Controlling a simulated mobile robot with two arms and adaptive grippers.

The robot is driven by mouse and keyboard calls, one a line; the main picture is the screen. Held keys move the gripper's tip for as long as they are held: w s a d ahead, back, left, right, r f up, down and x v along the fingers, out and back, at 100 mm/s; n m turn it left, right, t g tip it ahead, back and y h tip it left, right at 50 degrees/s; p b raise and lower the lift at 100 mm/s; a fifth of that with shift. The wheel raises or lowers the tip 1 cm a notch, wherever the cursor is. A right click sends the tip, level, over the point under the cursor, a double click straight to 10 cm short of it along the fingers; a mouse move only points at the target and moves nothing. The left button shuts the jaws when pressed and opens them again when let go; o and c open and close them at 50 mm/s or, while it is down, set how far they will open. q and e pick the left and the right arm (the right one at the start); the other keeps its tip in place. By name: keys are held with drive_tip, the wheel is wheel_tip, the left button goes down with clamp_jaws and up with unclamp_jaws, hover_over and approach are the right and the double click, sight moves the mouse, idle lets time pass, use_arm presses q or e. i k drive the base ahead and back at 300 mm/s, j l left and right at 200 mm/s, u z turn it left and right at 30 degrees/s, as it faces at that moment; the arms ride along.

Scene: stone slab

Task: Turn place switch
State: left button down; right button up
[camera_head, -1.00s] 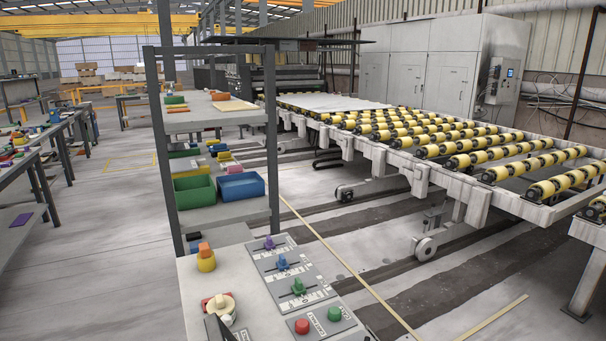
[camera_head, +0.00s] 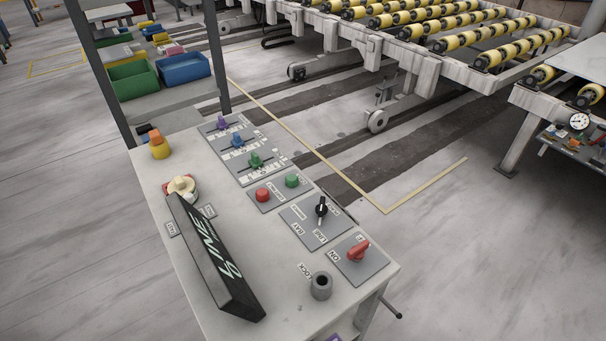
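A grey control desk (camera_head: 205,267) stands in the middle of the view. Near its right side, a plate carries a black rotary switch (camera_head: 321,207) with a white mark; its small labels seem to include LINE and BAY. Beside it, a red rotary switch (camera_head: 358,251) sits on its own plate with a label that looks like ON. I cannot read a "place" label on either. Beyond them are a red button (camera_head: 262,195) and a green button (camera_head: 292,181), then purple (camera_head: 221,123), blue (camera_head: 237,141) and green (camera_head: 255,160) sliders. Neither gripper is in view.
A black sign (camera_head: 215,258) leans along the desk's left part, near a cream knob (camera_head: 182,185). A grey cylinder (camera_head: 321,286) stands at the near right by a LOCK label. A shelf with green (camera_head: 134,81) and blue (camera_head: 182,69) bins rises behind. Floor left is clear.

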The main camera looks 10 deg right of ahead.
sight(321, 210)
drive_tip(key=k+u, duration=0.2)
drive_tip(key=u, duration=0.15)
drive_tip(key=k+l+u, duration=0.1)
drive_tip(key=u, duration=0.25)
drive_tip(key=k+j, duration=0.05)
drive_tip(key=k, duration=0.05)
